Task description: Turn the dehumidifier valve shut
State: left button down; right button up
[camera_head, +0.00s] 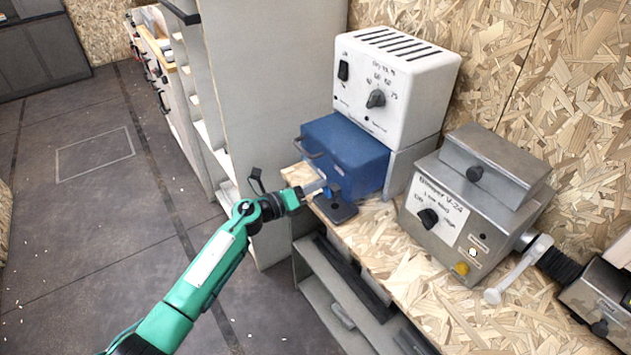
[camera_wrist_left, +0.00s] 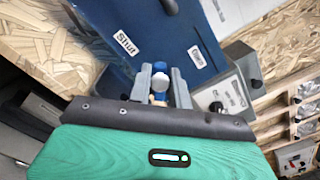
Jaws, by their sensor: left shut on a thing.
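The dehumidifier is a white box (camera_head: 397,82) with a switch and a dial, standing above a blue tank (camera_head: 347,152) on the bench. In the left wrist view the blue tank front (camera_wrist_left: 185,40) carries a "Shut" label (camera_wrist_left: 125,44) and an "Open" label (camera_wrist_left: 197,60). The valve (camera_wrist_left: 159,82), blue with a pale, whitish end, lies between these labels. My left gripper (camera_head: 322,188) reaches the tank's lower front. In the left wrist view its fingers (camera_wrist_left: 161,88) are shut on the valve. The fingers partly hide the valve, so its exact angle is unclear. My right gripper is out of view.
A grey blower box (camera_head: 465,205) with a knob and lights stands right of the dehumidifier. A dark flat block (camera_head: 336,207) sits at the bench edge beside my gripper. A tall grey panel (camera_head: 270,110) stands left of the tank. The floor (camera_head: 90,230) at left is clear.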

pick_arm(q)
jog(key=n, duration=0.1)
jog(key=f+n+p, duration=0.1)
jog(key=n, duration=0.1)
jog(key=shift+w+a+n, duration=0.15)
jog(key=shift+w+n, duration=0.05)
jog(key=shift+n, duration=0.1)
jog(key=shift+w+f+n+p, duration=0.1)
jog(key=shift+f+n+p, duration=0.25)
jog(key=shift+n, duration=0.6)
jog(key=shift+f+n+p, duration=0.2)
jog(key=shift+n+p, duration=0.2)
jog(key=shift+n, duration=0.55)
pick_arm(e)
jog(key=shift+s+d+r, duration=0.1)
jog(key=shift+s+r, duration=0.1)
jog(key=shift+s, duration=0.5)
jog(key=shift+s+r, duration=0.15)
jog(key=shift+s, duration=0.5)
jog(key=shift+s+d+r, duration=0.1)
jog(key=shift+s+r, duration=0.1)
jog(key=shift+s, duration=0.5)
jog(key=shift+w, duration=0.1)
pick_arm(q)
jog(key=c, duration=1.3)
grip_release()
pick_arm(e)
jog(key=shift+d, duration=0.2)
pick_arm(q)
jog(key=shift+a, duration=0.1)
